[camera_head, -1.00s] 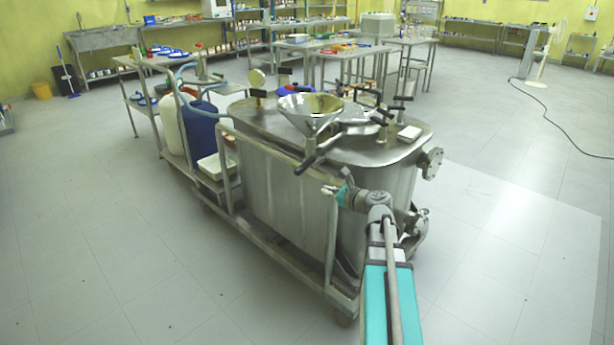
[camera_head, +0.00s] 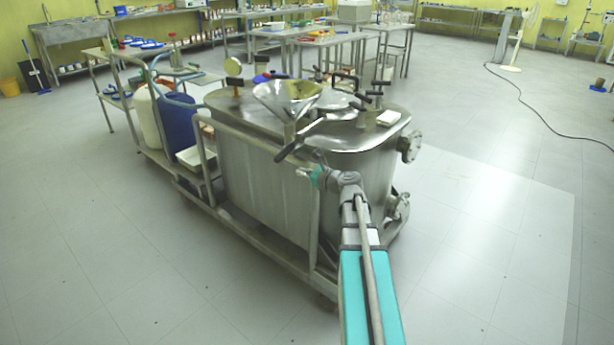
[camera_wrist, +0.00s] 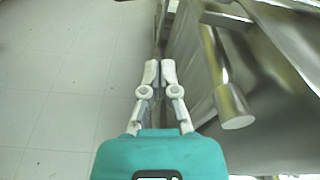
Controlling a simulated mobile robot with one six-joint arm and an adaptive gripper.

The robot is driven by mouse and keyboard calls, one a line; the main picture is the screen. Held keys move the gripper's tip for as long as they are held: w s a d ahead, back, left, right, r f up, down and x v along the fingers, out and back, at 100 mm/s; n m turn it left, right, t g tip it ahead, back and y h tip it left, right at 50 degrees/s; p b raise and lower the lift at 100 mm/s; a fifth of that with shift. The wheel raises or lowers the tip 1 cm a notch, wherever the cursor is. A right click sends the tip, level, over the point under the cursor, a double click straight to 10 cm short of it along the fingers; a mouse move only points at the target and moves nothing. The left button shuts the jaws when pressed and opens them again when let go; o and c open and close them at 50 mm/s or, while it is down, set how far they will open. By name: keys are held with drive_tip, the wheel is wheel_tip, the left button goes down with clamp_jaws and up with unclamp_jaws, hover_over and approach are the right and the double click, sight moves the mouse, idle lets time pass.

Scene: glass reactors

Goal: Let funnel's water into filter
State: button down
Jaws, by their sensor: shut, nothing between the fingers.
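A shiny metal funnel (camera_head: 272,92) stands on the lid of a large steel tank (camera_head: 255,190), which looks like the filter. I cannot tell the water level inside it. A dark lever handle (camera_head: 295,144) slants down and left below the funnel, over the tank's near edge. My gripper (camera_head: 304,172) is just right of and below the lever's end, beside the tank wall, apparently apart from it. In the wrist view my gripper (camera_wrist: 160,70) is shut and empty. A thick metal rod (camera_wrist: 232,105) with a round end lies to its right, not touching the fingers.
The tank sits on a wheeled frame with a rail (camera_head: 250,138) close to my gripper. A flanged port (camera_head: 409,146) juts from the tank's right end. A blue drum (camera_head: 180,125) stands at the left. The floor in front and at right is clear.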

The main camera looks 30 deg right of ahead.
sight(289, 149)
drive_tip(key=w+a+r+p, duration=0.2)
drive_tip(key=w+p, duration=0.1)
drive_tip(key=w, duration=0.2)
drive_tip(key=shift+a+r, duration=0.25)
drive_tip(key=shift+r, duration=0.15)
idle(0.6)
